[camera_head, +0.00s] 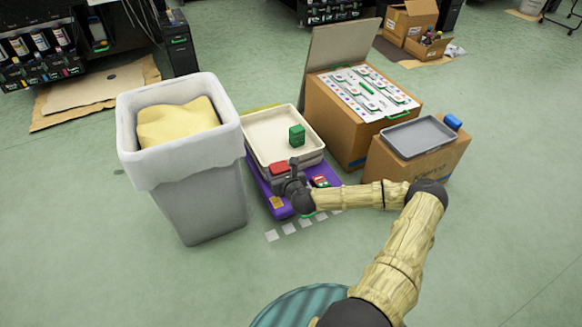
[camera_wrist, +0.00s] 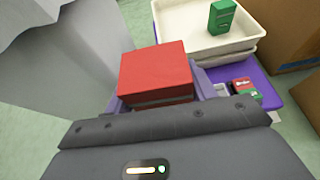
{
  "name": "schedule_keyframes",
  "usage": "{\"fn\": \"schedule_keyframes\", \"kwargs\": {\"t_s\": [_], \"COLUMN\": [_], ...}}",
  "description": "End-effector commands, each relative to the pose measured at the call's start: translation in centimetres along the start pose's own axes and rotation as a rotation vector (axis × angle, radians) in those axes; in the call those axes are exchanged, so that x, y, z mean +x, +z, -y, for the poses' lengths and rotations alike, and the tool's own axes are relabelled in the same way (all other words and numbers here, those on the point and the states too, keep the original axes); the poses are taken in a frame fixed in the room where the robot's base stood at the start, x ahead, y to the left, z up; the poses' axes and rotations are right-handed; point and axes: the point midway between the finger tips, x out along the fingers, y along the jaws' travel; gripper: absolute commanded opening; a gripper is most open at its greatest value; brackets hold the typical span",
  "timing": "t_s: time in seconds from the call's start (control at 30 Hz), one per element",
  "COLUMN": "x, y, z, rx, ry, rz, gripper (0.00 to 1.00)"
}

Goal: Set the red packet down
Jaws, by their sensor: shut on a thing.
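My gripper (camera_head: 287,178) is shut on a red packet (camera_wrist: 156,72), which also shows in the head view (camera_head: 252,168). The packet is held level at the near left side of a cream tray (camera_wrist: 176,33). The cream tray also shows in the head view (camera_head: 262,122), with a green packet (camera_head: 297,135) standing upright in it. The tray stands on a purple base (camera_head: 282,208). In the wrist view, purple pieces flank the red packet, and its underside is hidden by the gripper. I cannot tell whether it touches anything below.
A grey bin (camera_head: 195,195) with a white liner and yellow contents stands close on the left. Small red and green items (camera_wrist: 243,88) lie on the purple base. Cardboard boxes (camera_head: 340,125) stand to the right, one bearing a grey tray (camera_head: 418,137).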

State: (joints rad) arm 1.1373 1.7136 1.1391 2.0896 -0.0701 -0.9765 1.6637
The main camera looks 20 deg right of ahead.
Motion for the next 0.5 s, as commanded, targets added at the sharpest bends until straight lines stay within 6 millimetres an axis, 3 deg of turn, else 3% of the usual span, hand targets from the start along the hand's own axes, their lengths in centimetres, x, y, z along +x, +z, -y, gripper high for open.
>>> {"fn": "schedule_keyframes", "kwargs": {"t_s": [0.23, 0.5], "x": [-1.9, -5.4], "y": [2.0, 4.6], "z": [-2.9, -8.3], "rx": [0.003, 0.005], "ry": [-0.001, 0.004], "rz": [0.000, -0.002], "gripper": [0.32, 0.32]}}
